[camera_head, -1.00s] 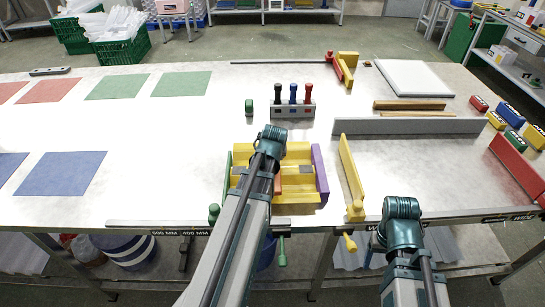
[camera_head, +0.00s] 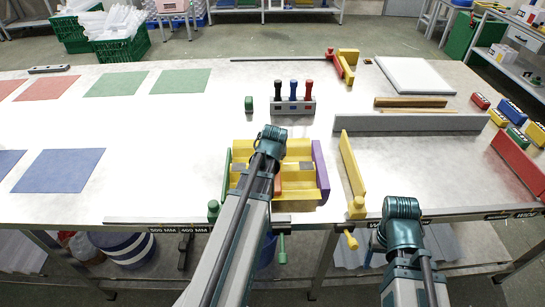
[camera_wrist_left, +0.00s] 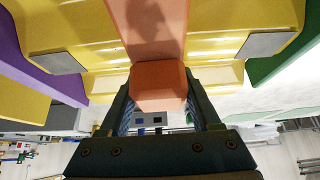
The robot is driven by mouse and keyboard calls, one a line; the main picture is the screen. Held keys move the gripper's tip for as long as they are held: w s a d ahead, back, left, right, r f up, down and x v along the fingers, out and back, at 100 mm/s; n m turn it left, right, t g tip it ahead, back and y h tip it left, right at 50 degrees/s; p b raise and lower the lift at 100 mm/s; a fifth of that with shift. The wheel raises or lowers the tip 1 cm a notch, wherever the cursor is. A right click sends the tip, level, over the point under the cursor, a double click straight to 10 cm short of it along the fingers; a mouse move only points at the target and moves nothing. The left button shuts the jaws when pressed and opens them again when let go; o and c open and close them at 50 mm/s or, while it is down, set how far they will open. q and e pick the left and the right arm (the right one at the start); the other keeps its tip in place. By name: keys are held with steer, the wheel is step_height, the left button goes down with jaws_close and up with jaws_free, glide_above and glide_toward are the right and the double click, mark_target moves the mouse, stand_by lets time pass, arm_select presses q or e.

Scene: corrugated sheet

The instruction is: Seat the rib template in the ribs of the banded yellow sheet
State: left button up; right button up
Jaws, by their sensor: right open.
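My left gripper (camera_wrist_left: 158,90) is over the sheet. Its fingers lie against both sides of an orange block (camera_wrist_left: 158,92), which looks like the rib template. My right gripper (camera_head: 403,207) is open and empty, in front of the table edge.
A purple bar (camera_head: 320,172) and a green bar (camera_head: 226,172) flank the sheet. A yellow bar (camera_head: 351,165) stands to its right. Behind are a rack with three handles (camera_head: 293,106) and a long grey bar (camera_head: 410,124). The table's left middle is clear.

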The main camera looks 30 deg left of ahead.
arm_select(q)
steer(key=o, duration=0.5)
steer(key=shift+c, duration=0.2)
steer(key=shift+r, duration=0.1)
steer(key=p+v, duration=1.1)
steer(key=v, duration=0.2)
steer(key=shift+r+p, duration=0.3)
steer(key=shift+s+d+f, duration=0.1)
steer(key=b+x, duration=1.1)
steer(key=x, duration=0.2)
steer(key=shift+f+b, duration=0.3)
steer(key=shift+b, duration=0.05)
steer(key=shift+r, duration=0.15)
